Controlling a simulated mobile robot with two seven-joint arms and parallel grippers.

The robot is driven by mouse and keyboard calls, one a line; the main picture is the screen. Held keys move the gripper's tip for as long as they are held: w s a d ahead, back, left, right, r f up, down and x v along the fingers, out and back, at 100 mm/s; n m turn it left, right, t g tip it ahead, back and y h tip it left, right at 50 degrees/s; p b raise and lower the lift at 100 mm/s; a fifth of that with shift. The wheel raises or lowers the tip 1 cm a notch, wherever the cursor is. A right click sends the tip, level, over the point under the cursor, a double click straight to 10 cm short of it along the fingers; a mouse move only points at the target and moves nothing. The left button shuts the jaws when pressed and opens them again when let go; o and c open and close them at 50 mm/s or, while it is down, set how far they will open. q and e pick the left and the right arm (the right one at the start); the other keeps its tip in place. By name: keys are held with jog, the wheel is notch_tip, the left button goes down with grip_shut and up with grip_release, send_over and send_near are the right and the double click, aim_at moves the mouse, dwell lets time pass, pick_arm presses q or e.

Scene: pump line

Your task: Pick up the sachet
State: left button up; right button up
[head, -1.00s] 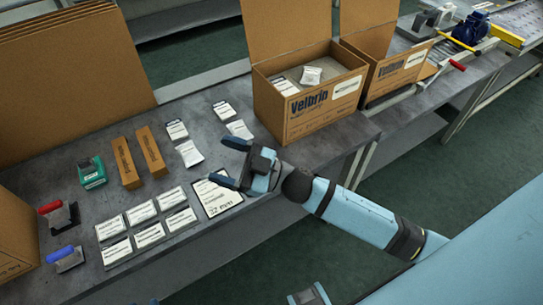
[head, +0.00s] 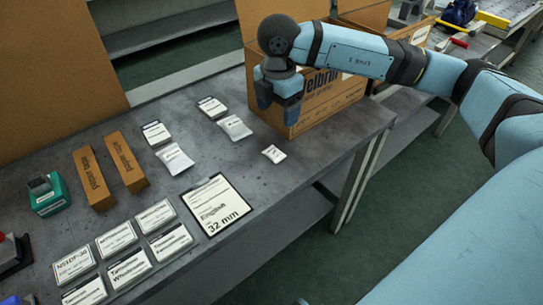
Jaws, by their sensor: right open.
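A small white sachet (head: 273,153) lies flat on the grey table near its front edge, in front of the carton. Two larger white packets, one near the carton (head: 235,127) and one further left (head: 174,158), also lie on the table. My right gripper (head: 279,112) points down in front of the carton's left front corner. It is open and looks empty, and appears above and apart from the small sachet. Its fingers hide part of the carton. My left gripper is not in view.
The open Velbrin carton (head: 325,112) stands behind my right gripper. A clipboard (head: 216,205), several label cards (head: 116,240), two brown boxes (head: 95,178) (head: 124,162) and a green device (head: 47,194) occupy the left. The table's front strip near the sachet is mostly clear.

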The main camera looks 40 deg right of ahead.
aim_at(276, 151)
notch_tip(276, 151, down, 13)
jog(key=shift+a+b, duration=0.1)
jog(key=shift+b, duration=0.95)
jog(key=c, duration=1)
